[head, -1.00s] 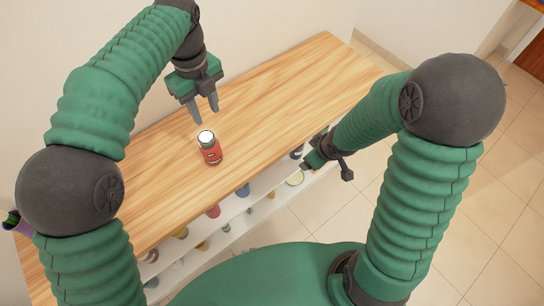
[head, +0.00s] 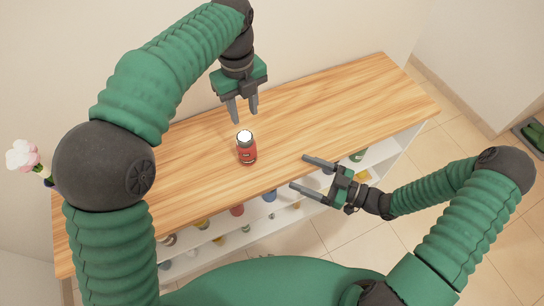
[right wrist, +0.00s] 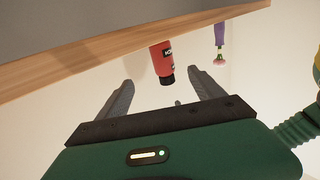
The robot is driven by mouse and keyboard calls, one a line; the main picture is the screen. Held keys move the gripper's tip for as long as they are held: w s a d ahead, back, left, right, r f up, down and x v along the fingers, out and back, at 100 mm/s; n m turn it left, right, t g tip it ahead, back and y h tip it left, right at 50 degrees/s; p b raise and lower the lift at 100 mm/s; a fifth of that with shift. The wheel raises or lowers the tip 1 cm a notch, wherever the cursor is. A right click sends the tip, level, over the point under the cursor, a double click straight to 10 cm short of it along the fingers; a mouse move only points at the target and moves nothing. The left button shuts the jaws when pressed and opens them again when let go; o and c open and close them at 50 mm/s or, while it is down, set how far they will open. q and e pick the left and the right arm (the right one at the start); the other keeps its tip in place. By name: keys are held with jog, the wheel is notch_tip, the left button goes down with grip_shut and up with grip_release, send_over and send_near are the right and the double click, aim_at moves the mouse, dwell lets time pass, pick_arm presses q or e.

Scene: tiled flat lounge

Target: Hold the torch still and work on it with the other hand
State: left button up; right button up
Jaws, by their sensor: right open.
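The red torch (head: 247,153) stands upright on the wooden tabletop (head: 330,105), its black-rimmed head up with a bright white face. It also shows in the right wrist view (right wrist: 160,58), upside down in that picture, between and beyond the fingers. My left gripper (head: 243,118) hangs just above and behind the torch, fingers down, open and empty. My right gripper (head: 298,171) is open and empty at the table's front edge, right of the torch, fingers pointing left towards it. A clear gap separates each gripper from the torch.
A white shelf unit (head: 397,152) under the tabletop holds several small coloured items, some near my right gripper. A pink flower (head: 22,156) stands at the far left; a purple vase (right wrist: 219,33) shows in the right wrist view. The tabletop's right part is clear.

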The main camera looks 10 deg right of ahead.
aim_at(256, 156)
jog(key=x, duration=1.5)
jog(key=shift+a, duration=0.4)
jog(key=shift+w+a, duration=0.2)
jog(key=shift+a, duration=0.35)
jog(key=shift+d, duration=0.4)
jog(key=c, duration=0.8)
jog(key=shift+a, duration=0.25)
jog(key=c, duration=0.8)
jog(key=shift+c, duration=0.2)
jog(key=shift+d, duration=0.1)
